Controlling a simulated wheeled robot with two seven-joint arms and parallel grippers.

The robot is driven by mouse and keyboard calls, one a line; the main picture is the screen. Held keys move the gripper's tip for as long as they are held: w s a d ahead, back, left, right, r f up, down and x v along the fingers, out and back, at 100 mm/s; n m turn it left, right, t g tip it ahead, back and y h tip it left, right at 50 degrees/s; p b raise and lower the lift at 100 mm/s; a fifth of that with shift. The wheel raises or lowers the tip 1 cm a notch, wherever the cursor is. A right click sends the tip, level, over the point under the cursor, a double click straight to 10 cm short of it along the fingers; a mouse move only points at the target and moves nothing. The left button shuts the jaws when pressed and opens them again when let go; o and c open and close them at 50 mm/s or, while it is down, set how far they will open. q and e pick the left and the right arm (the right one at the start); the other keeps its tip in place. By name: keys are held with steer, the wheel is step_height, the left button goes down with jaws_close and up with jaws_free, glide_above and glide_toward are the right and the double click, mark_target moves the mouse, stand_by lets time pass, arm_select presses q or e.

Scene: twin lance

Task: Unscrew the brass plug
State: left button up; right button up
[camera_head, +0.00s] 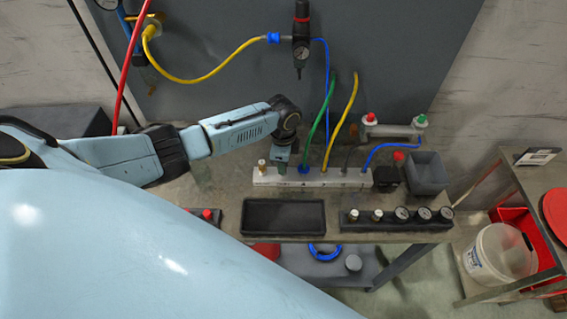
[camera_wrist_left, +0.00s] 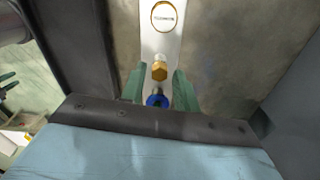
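The brass plug (camera_wrist_left: 159,71) is a hex-headed fitting on the pale manifold bar (camera_head: 325,178). In the left wrist view it shows between the green fingers of my left gripper (camera_wrist_left: 158,86), near their tips, with a gap on each side. The fingers are apart and do not appear to touch it. In the head view my left gripper (camera_head: 283,157) points down over the left part of the bar and hides the plug. A blue fitting (camera_wrist_left: 157,100) also shows between the fingers, close to the plug.
A brass-ringed white cap (camera_head: 262,164) stands at the bar's left end. Green (camera_head: 324,125) and yellow (camera_head: 343,120) hoses rise right of my gripper. A black tray (camera_head: 284,232), a gauge rack (camera_head: 395,226) and a grey bin (camera_head: 427,180) stand on the bench.

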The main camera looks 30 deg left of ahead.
arm_select(q)
steer(key=m+b, duration=0.1)
steer(key=m, duration=0.6)
steer(key=m+b, duration=0.1)
steer(key=m, duration=0.4)
steer(key=shift+f+m, duration=0.1)
steer(key=shift+m, duration=0.2)
steer(key=m+b, duration=0.2)
steer(key=m, duration=0.5)
steer(key=m+b, duration=0.1)
steer(key=m, duration=0.3)
steer(key=shift+m+b, duration=0.35)
steer(key=shift+m, duration=0.55)
steer(key=shift+c, duration=0.4)
